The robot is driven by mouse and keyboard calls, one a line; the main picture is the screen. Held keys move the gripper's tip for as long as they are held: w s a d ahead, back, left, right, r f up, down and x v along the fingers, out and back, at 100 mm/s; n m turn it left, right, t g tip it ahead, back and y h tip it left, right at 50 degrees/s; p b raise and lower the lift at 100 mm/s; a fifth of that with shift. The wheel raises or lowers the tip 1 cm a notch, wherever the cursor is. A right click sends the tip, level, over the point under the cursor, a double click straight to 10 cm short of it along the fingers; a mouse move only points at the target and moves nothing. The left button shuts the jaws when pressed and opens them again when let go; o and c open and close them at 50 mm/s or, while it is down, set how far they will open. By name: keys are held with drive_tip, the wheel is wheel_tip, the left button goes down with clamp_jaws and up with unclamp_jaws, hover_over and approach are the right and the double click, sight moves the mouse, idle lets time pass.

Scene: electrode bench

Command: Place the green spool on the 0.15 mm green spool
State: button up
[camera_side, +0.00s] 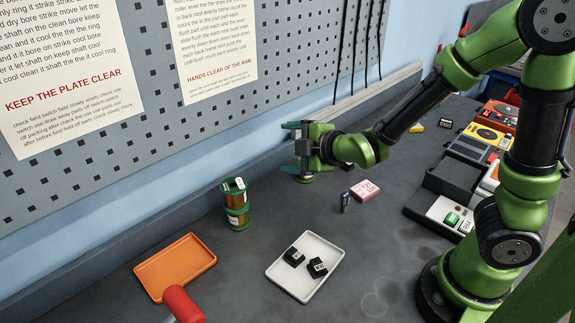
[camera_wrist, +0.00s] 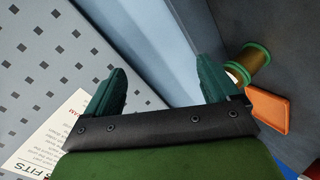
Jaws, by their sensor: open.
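Two spools with green flanges and copper-coloured wire stand stacked upright near the wall in the side view, the upper spool (camera_side: 234,197) resting on the lower spool (camera_side: 238,219). Their size labels are too small to read.
An orange tray (camera_side: 175,266) is left of the stack; a white tray (camera_side: 275,270) with two black blocks is in front. A pink box (camera_side: 364,190) and a small dark cylinder (camera_side: 345,201) stand right. A red cylinder (camera_side: 183,303) is at the front. The perforated wall panel is behind.

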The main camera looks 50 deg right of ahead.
drive_tip(key=s+r+m+g+y, duration=0.1)
drive_tip(key=s+r+m+g, duration=0.2)
drive_tip(key=s+m, duration=0.5)
drive_tip(key=s+r+m+g+y, duration=0.1)
drive_tip(key=s+r+m+g, duration=0.1)
drive_tip(key=s+r+m, duration=0.4)
drive_tip(key=s+m, duration=0.3)
drive_tip(key=s, duration=0.1)
drive_tip(key=shift+s+g, duration=0.35)
drive_tip(key=shift+g, duration=0.05)
